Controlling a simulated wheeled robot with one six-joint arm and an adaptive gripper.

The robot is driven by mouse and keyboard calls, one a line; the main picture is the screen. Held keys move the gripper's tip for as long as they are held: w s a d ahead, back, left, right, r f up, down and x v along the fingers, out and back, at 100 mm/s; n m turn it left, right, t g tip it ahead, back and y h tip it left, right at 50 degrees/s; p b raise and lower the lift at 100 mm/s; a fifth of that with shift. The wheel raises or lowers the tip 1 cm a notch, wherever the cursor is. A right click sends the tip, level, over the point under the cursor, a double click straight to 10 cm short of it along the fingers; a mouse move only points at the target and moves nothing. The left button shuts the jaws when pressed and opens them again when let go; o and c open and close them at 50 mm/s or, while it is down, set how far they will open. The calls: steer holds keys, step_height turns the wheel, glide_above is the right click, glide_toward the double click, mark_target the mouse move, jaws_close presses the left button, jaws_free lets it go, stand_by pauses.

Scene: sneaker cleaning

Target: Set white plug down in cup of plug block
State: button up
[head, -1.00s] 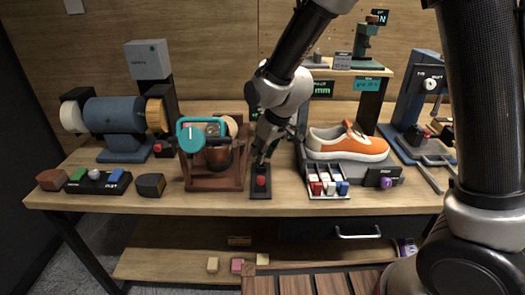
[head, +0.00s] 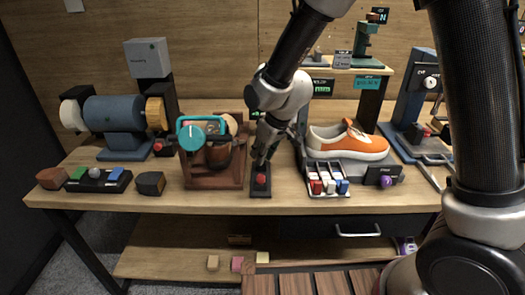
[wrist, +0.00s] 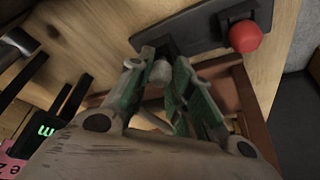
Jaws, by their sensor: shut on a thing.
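The likely plug block is a long black block (head: 261,190) with a red knob, standing on the bench between the brown wooden stand and the sneaker. It also shows in the wrist view (wrist: 205,32), with a dark raised part and a recess beside the red knob (wrist: 245,36). My gripper (head: 259,161) is low at the block's far end, pointing down. In the wrist view its fingers (wrist: 163,80) are shut on a small pale rounded thing (wrist: 160,72), likely the white plug. It is close to the block's dark raised part. I cannot tell whether it touches or sits in a cup.
The brown stand (head: 213,180) with a teal dial is close on the left. On the right are an orange sneaker (head: 350,143) and a tray (head: 330,193) of red, white and blue pieces. A black holder (head: 98,187) is at far left. Bare bench lies in front.

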steer(key=shift+f, duration=0.65)
steer(key=o, duration=0.9)
steer(key=shift+c, duration=0.2)
steer(key=v, duration=1.2)
steer(key=s+d+r+m+h, duration=0.1)
steer(key=s+d+r+m, duration=0.2)
steer(key=s+d, duration=0.3)
steer(key=s+d+r+m+h, duration=0.1)
steer(key=s+d+r, duration=0.3)
steer(key=d, duration=1)
steer(key=s+d+r+m+t+h, duration=0.1)
steer(key=s+d+r+m, duration=0.3)
steer(key=s+d, duration=0.5)
steer(key=shift+s+d+m, duration=0.3)
steer(key=shift+s+d, duration=0.1)
steer(key=shift+d, duration=0.7)
